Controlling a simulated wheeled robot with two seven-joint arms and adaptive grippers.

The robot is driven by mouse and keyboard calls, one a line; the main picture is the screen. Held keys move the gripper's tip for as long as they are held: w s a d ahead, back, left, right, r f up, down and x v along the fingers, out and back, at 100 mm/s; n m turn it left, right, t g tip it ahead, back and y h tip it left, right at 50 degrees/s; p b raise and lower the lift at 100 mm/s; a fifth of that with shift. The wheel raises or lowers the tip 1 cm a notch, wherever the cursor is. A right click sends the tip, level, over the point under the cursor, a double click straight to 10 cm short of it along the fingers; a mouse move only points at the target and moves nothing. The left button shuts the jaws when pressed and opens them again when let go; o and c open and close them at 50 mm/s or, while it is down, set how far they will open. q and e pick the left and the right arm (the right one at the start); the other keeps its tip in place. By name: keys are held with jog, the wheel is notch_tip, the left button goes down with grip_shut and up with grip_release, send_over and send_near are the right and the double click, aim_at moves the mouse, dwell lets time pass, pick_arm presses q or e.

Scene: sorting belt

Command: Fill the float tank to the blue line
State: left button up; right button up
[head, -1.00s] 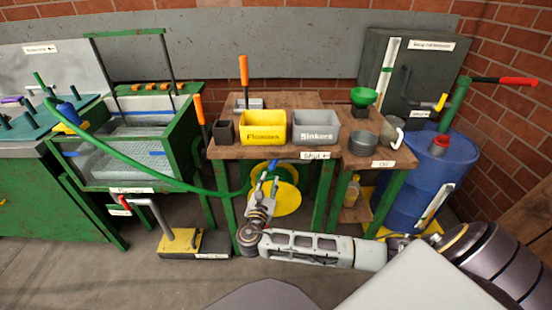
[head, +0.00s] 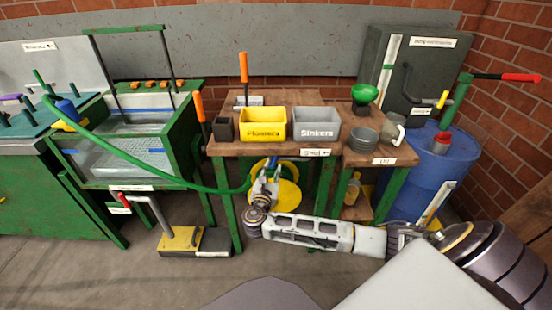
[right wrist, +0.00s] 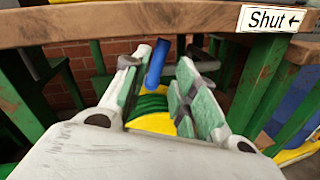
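The float tank (head: 178,150) is a clear box in a green frame at the left. Blue line marks (head: 156,154) show on its walls. Its exact water level is hard to tell. A green hose (head: 160,176) runs from a blue and yellow nozzle (head: 68,112) at the tank's left to under the bench. My right gripper (head: 268,174) is under the bench front. In the right wrist view its fingers (right wrist: 160,92) are apart, with a blue handle (right wrist: 157,62) between or just beyond them. Contact cannot be told. My left gripper is out of view.
A "Shut" label with a left arrow (right wrist: 268,19) is on the bench edge (head: 270,149). Yellow (head: 262,128) and grey (head: 316,126) bins stand on top. A blue barrel (head: 432,170) is at the right, a foot pedal (head: 182,240) on the floor.

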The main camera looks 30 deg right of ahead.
aim_at(276, 159)
jog(key=b+x, duration=0.1)
jog(key=x, duration=0.5)
jog(key=shift+w+d, duration=0.25)
jog(key=shift+d, duration=0.05)
jog(key=shift+w+d, duration=0.25)
jog(key=shift+w, duration=0.05)
jog(key=shift+w+d, duration=0.2)
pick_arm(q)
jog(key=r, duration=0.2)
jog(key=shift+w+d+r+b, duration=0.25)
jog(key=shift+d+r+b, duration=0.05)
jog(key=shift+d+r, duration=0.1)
pick_arm(e)
jog(key=shift+w+d, duration=0.25)
grip_shut()
